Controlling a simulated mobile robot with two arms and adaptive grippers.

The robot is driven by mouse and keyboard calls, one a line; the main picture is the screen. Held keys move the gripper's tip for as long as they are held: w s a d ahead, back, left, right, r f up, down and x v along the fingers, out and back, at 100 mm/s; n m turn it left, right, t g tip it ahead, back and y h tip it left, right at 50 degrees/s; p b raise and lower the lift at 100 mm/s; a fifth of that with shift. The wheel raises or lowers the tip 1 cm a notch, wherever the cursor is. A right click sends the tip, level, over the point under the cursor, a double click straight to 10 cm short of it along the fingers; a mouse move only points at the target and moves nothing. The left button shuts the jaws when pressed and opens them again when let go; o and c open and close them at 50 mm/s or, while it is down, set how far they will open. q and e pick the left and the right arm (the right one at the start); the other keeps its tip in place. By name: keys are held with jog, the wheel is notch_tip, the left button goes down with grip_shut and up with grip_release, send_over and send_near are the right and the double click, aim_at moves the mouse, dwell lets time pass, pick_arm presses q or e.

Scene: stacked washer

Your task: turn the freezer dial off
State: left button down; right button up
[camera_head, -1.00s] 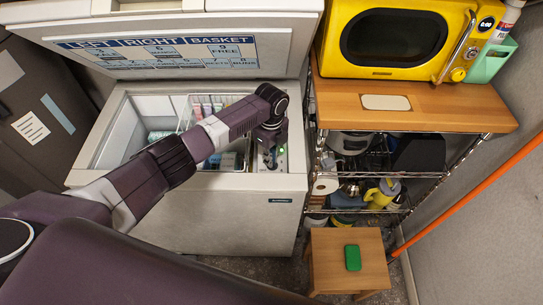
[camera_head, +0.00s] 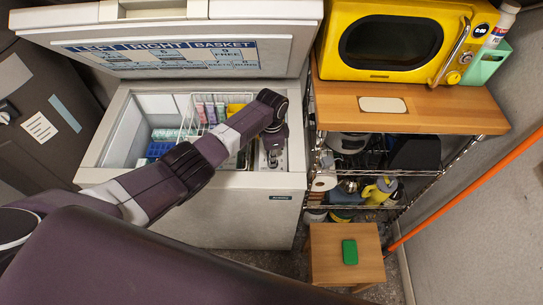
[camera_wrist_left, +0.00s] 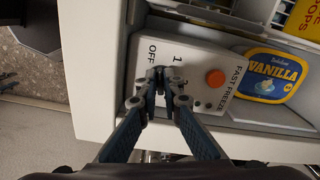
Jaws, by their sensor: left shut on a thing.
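The chest freezer (camera_head: 240,215) stands open, with its lid raised at the back. Its white control panel (camera_wrist_left: 205,60) is at the right end of the freezer's inside, marked OFF, 1 and FAST FREEZE, with an orange round button (camera_wrist_left: 215,78). My left gripper (camera_wrist_left: 164,76) points down at the panel and is shut on the freezer dial, between the OFF and FAST FREEZE marks. The fingers mostly hide the dial, so its setting cannot be read. In the head view, my left gripper (camera_head: 273,152) is over the panel's front part. My right gripper is not in view.
A vanilla tub (camera_wrist_left: 272,75) lies beside the panel. A wire basket (camera_head: 190,118) holds packets inside the freezer. At right stand a shelf (camera_head: 410,115) with a yellow microwave (camera_head: 390,42) and a small wooden stool (camera_head: 330,258) with a green block (camera_head: 350,252).

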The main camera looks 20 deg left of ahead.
pick_arm(q)
jog(key=shift+r+n+p, duration=0.15)
jog(key=shift+n+p, duration=0.25)
jog(key=shift+n, duration=1.1)
jog(key=shift+w, duration=0.1)
jog(key=c, duration=2.1)
grip_release()
notch_tip(320, 180, up, 12)
